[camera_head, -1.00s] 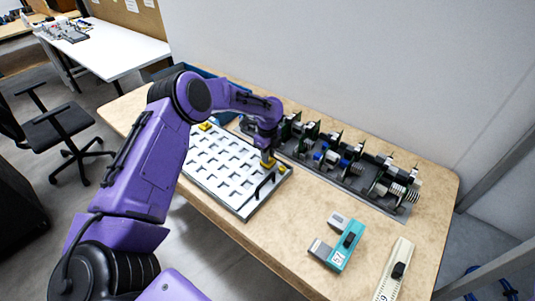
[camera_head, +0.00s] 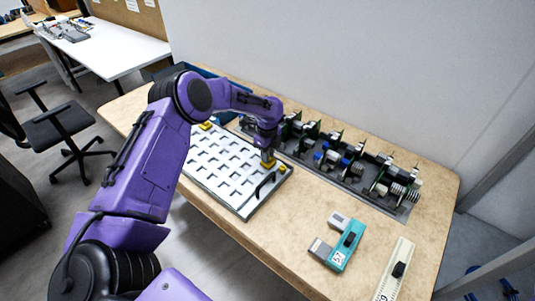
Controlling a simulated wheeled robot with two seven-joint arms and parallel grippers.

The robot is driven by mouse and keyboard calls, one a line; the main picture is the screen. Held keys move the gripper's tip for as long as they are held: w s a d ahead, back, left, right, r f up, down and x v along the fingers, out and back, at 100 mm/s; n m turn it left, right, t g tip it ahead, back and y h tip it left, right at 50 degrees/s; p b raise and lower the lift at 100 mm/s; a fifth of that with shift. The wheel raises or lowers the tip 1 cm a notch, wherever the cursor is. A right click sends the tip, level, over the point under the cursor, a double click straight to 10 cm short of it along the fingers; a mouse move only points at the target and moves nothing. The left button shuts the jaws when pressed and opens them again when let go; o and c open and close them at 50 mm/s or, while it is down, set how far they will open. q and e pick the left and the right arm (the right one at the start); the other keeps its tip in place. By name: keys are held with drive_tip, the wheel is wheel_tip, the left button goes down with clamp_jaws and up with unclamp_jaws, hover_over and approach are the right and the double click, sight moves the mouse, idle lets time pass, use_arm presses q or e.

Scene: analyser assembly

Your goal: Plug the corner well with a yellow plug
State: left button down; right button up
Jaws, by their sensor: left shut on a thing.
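The well plate (camera_head: 232,187) is a light grey tray with rows of wells and a black handle (camera_head: 265,184) near its right end. A yellow plug (camera_head: 268,165) is at the plate's far right corner, under my left gripper (camera_head: 268,155). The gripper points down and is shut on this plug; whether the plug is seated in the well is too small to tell. Another yellow piece (camera_head: 282,169) is just right of it on the corner. One more yellow plug (camera_head: 206,125) sits at the far left corner. My right gripper is not in view.
A dark rack with several green boards and cylindrical parts (camera_head: 345,162) stands along the wall behind the plate. A teal and grey device (camera_head: 338,245) and a pale long device (camera_head: 396,270) lie at the right front. The wooden table (camera_head: 290,215) is clear between them and the plate.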

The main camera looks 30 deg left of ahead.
use_arm(q)
drive_tip(key=shift+f, duration=0.2)
drive_tip(key=c, duration=0.9)
unclamp_jaws()
drive_tip(key=shift+c, duration=0.2)
drive_tip(key=c, duration=0.4)
drive_tip(key=shift+o, duration=0.2)
drive_tip(key=shift+r+p, duration=1.55)
drive_tip(key=shift+r, duration=0.45)
wheel_tip(320, 180, up, 7)
drive_tip(key=p, duration=0.5)
drive_tip(key=shift+p, duration=0.3)
